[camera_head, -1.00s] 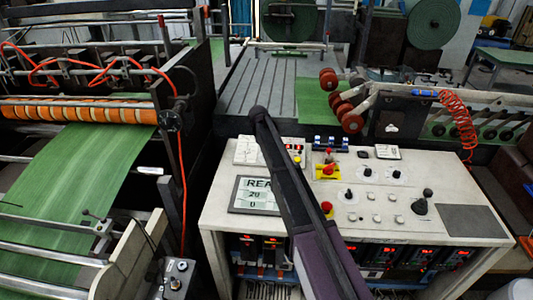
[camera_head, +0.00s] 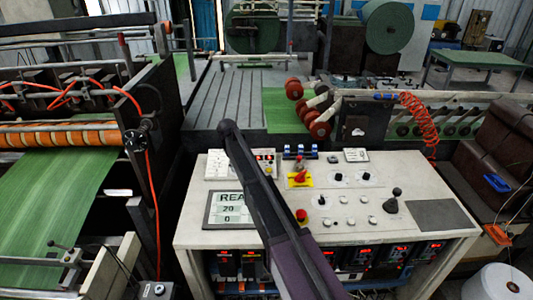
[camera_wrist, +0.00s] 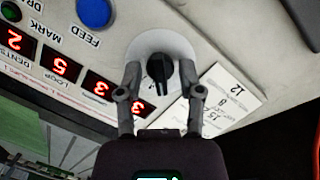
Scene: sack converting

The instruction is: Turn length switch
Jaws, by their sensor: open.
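The length switch appears to be the black rotary knob (camera_wrist: 159,72) on a round white plate (camera_wrist: 177,42) in the wrist view. My gripper (camera_wrist: 159,68) is open, with one finger on each side of the knob. Whether the fingers touch it cannot be told. A white card (camera_wrist: 232,97) with printed numbers, 8 and 12 among them, lies beside the knob. In the head view my dark arm reaches over the control desk (camera_head: 405,167), and my gripper and this knob cannot be made out there.
Red number displays (camera_wrist: 58,68) and a blue button (camera_wrist: 94,12) sit near the knob in the wrist view. On the desk are a red-and-yellow switch (camera_head: 300,178), a black joystick (camera_head: 392,203) and a screen (camera_head: 230,209). Green fabric (camera_head: 55,200) runs at the left.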

